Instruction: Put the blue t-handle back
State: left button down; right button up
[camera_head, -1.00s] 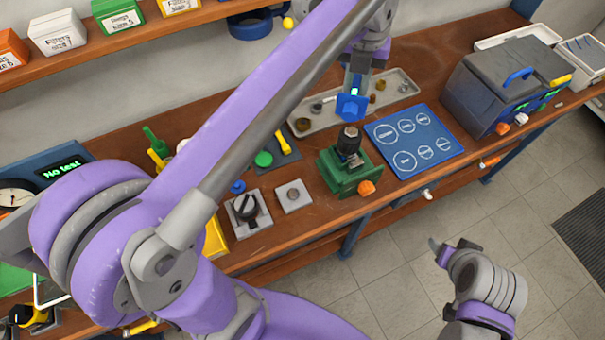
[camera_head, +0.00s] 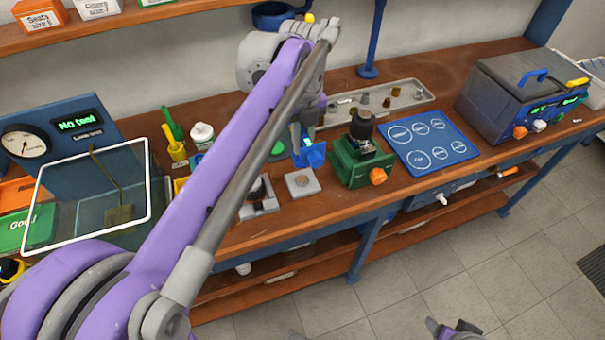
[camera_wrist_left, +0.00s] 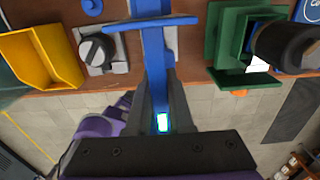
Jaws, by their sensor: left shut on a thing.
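The blue t-handle shows in the left wrist view (camera_wrist_left: 155,60), its stem between the fingers of my left gripper (camera_wrist_left: 158,105) and its crossbar across the top. In the head view, the blue t-handle (camera_head: 314,155) is held by my left gripper (camera_head: 304,138), above the bench between the grey plate and the green fixture. Its lower end is hard to make out there, and I cannot tell whether it touches anything. My right arm's end (camera_head: 452,328) just shows at the bottom edge, away from the bench; its finger opening is unclear.
A green fixture (camera_head: 350,168) with a black-topped part stands right of the handle. A grey plate (camera_head: 302,182) and a black-knobbed block (camera_head: 260,195) lie in front and left. A blue mat (camera_head: 428,143), parts tray (camera_head: 405,97) and dark lidded machine (camera_head: 520,90) lie farther right.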

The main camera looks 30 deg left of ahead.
aim_at(303, 133)
pick_arm(q)
notch_tip(303, 133, down, 3)
jog(key=shift+r, duration=0.15)
jog(key=shift+f+b, duration=0.3)
jog(key=shift+f, duration=1.75)
jog(key=shift+f, duration=0.5)
jog(key=shift+f, duration=0.1)
jog(key=c, duration=0.8)
grip_release()
notch_tip(303, 133, up, 13)
jog(key=shift+r+p, duration=0.15)
jog(key=shift+p, duration=0.55)
